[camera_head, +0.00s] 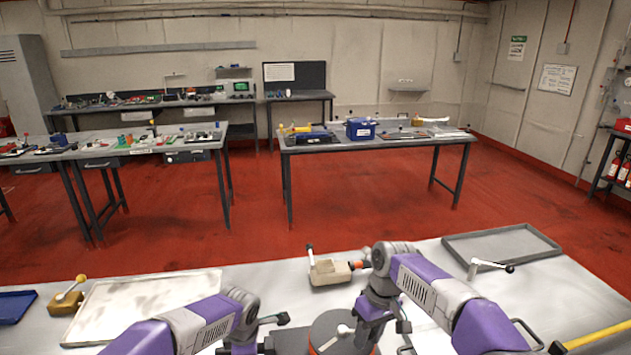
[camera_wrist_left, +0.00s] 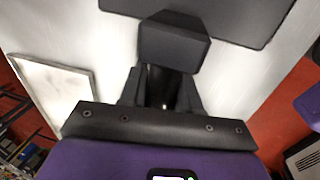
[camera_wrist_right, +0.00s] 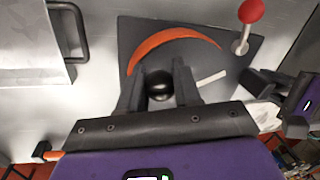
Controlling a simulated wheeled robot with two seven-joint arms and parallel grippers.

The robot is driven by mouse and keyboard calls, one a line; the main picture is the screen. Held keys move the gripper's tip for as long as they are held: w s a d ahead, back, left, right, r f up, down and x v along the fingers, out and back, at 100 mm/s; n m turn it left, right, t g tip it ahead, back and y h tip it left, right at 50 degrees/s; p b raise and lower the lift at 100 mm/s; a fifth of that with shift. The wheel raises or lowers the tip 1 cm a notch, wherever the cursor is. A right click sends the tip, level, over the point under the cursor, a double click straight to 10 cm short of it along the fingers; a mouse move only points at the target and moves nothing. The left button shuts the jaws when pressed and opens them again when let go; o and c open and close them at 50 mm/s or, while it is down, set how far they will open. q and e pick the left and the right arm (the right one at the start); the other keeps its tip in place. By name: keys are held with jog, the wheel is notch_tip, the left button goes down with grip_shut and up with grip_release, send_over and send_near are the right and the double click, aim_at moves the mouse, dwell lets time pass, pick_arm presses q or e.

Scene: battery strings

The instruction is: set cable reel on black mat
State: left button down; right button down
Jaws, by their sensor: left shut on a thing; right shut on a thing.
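A dark round thing with an orange edge, likely the cable reel (camera_head: 330,325), is at the front centre of the near table. In the right wrist view its orange arc (camera_wrist_right: 165,44) lies over a dark flat panel (camera_wrist_right: 135,32), which may be the black mat. My right gripper (camera_head: 375,318) is shut on a black round knob (camera_wrist_right: 159,84) beside this arc. My left gripper (camera_wrist_left: 160,100) is shut on a black block (camera_wrist_left: 174,46); a dark panel (camera_wrist_left: 225,14) shows beyond it. Whether knob and block belong to the reel I cannot tell.
A red-knobbed lever (camera_wrist_right: 250,14) stands at the panel's corner. A beige device (camera_head: 330,272) is behind the reel. A white tray (camera_head: 130,300) is left, a grey tray (camera_head: 505,245) back right. A yellow-knobbed block (camera_head: 68,300) and blue tray (camera_head: 15,306) are far left.

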aim_at(368, 350)
jog(key=shift+r, duration=0.1)
